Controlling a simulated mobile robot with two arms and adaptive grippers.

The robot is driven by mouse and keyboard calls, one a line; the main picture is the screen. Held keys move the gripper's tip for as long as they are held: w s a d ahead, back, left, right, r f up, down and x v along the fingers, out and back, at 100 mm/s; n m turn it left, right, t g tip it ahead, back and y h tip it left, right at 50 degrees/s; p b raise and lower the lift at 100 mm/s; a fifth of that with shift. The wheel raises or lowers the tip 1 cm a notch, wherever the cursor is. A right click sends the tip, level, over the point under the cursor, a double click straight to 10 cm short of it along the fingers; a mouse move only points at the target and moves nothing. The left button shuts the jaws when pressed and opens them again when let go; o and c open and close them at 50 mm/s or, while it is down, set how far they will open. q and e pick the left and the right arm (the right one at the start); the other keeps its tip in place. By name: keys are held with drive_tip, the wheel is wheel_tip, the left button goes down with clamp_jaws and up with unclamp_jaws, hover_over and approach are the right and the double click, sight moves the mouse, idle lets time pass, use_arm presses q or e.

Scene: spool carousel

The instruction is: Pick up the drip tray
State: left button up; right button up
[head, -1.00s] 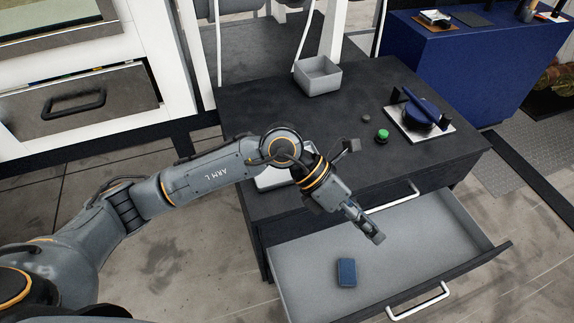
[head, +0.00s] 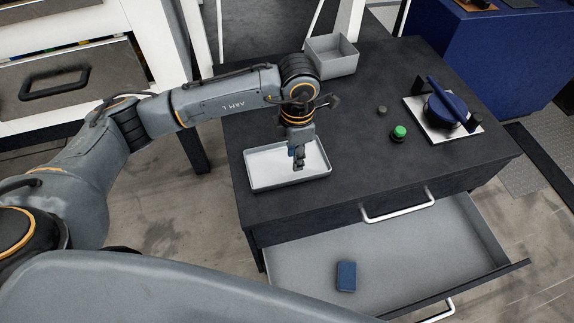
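The drip tray, a shallow pale grey rectangular tray (head: 265,173), lies flat on the left front part of the dark cabinet top. My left gripper (head: 298,164) points down over the right half of the tray, with its fingertips in front of the tray floor. The fingers look close together, but I cannot tell whether they are open or shut, or whether they touch the tray. The tray's far right part is partly hidden behind the gripper. My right gripper is not in view.
The dark cabinet top (head: 350,170) holds a grey open box (head: 332,62), a green button (head: 399,132), a dark knob (head: 382,110) and a blue rotary handle (head: 445,108) on a pale plate. Below, an open drawer (head: 420,255) holds a blue block (head: 346,275).

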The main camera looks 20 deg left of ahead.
use_arm(q)
drive_tip(key=b, duration=0.2)
hover_over(293, 179)
drive_tip(key=f, duration=0.4)
drive_tip(key=shift+w+d, duration=0.2)
drive_tip(key=shift+s+a+f, duration=0.1)
drive_tip(key=shift+s+f, duration=0.05)
drive_tip(key=shift+f, duration=0.7)
wheel_tip(293, 179, down, 4)
drive_tip(key=shift+s+a+r+b, duration=0.1)
drive_tip(key=shift+s+b, duration=0.05)
drive_tip(key=shift+b, duration=0.85)
clamp_jaws()
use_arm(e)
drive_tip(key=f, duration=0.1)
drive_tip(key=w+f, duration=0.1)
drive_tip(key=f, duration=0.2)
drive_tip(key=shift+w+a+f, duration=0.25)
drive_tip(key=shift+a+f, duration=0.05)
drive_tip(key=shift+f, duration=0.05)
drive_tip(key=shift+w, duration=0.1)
